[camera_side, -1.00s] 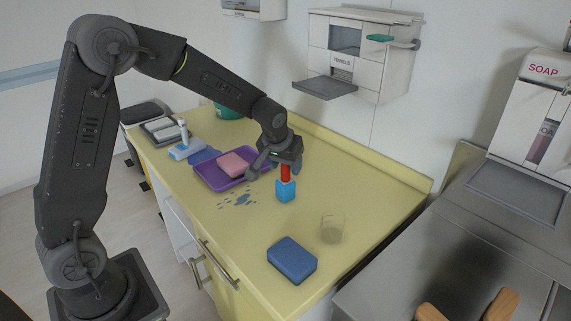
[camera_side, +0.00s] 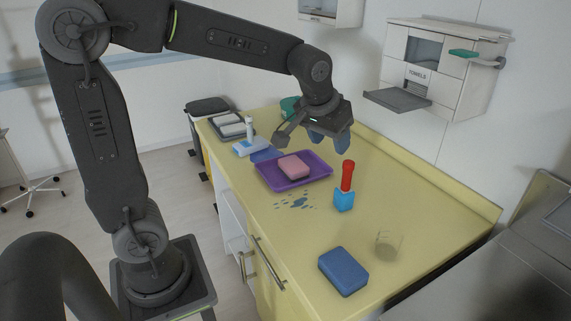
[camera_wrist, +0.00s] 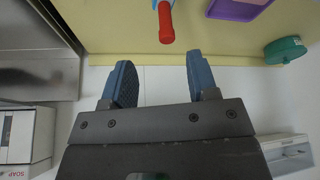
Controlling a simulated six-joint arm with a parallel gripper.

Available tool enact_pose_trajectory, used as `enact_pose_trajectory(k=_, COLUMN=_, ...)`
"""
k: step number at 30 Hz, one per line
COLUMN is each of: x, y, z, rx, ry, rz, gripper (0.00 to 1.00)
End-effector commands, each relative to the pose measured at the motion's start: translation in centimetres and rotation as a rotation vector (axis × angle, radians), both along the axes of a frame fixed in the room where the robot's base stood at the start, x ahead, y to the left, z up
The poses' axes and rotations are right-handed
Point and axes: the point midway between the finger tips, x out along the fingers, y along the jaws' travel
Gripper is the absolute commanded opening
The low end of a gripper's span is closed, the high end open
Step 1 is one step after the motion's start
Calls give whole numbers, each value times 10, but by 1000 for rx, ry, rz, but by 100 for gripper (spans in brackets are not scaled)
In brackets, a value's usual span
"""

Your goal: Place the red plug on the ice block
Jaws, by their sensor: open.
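The red plug (camera_side: 348,175) is a red cylinder standing on the light-blue ice block (camera_side: 344,201) on the yellow counter. Its lower end meets the top of the block; I cannot tell whether it sits in it or only on it. My gripper (camera_side: 328,145) is open and empty, above and behind the plug, apart from it. In the wrist view the plug (camera_wrist: 166,26) points toward the space between the blue fingertips (camera_wrist: 160,62), and only a sliver of the ice block (camera_wrist: 156,3) shows at the top edge.
A purple tray (camera_side: 319,176) with a pink sponge (camera_side: 293,167) lies left of the block. A blue sponge (camera_side: 343,270) and a clear glass (camera_side: 387,246) are nearer the front. Blue spots mark the counter by the tray. A towel dispenser (camera_side: 437,68) hangs on the wall.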

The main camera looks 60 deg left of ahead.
Motion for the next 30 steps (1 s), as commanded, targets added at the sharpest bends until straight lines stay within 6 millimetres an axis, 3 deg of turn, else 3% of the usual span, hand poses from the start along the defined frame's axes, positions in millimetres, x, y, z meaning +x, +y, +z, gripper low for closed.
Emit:
enact_pose_trajectory(k=1, x=-23, y=-7, z=9, rx=3, ry=-15, rz=-32, gripper=54)
enact_pose_trajectory(k=6, x=-97, y=-26, z=15, rx=8, ry=-43, rz=-153, gripper=54)
enact_pose_trajectory(k=12, x=-158, y=-40, z=3, rx=17, ry=-69, rz=-266, gripper=54)
enact_pose_trajectory(k=18, x=-181, y=-45, z=-6, rx=20, ry=-80, rz=-313, gripper=54)
enact_pose_trajectory(k=30, x=-181, y=-45, z=-6, rx=21, ry=-80, rz=-315, gripper=54)
